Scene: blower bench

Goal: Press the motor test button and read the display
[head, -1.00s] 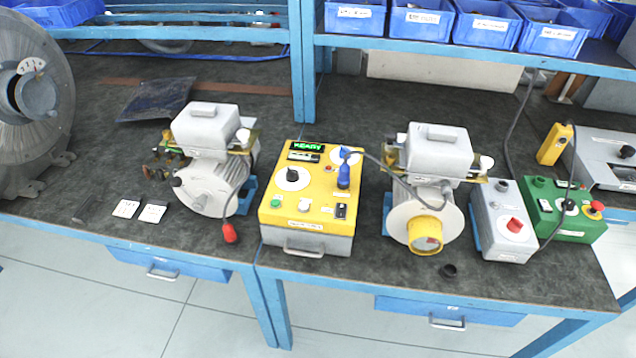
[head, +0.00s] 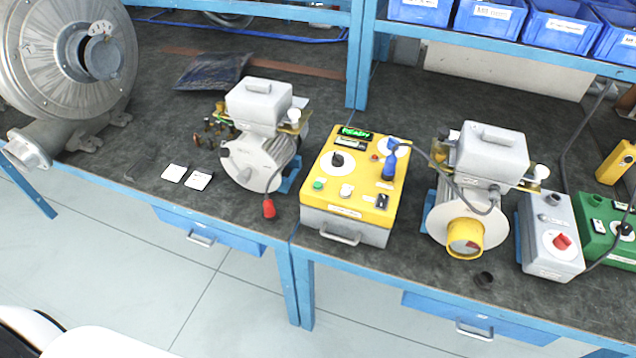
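A yellow-topped test box (head: 375,193) stands near the middle of the bench. Its green display (head: 355,133) appears to read "READY". On its top are a black rotary knob (head: 337,159), a green button (head: 318,185), a white button (head: 346,191), a small red lamp or button and a black switch (head: 382,201). A blue plug (head: 389,165) stands on the box with a cable to the right motor. Which button is the motor test button cannot be read. Neither gripper is in view.
A left motor (head: 252,158) with a red plug (head: 268,209) and a right motor (head: 470,215) flank the box. A grey box (head: 549,255) and a green box (head: 612,240) stand at right. A large blower (head: 40,60) is at left. Bare bench lies behind the box.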

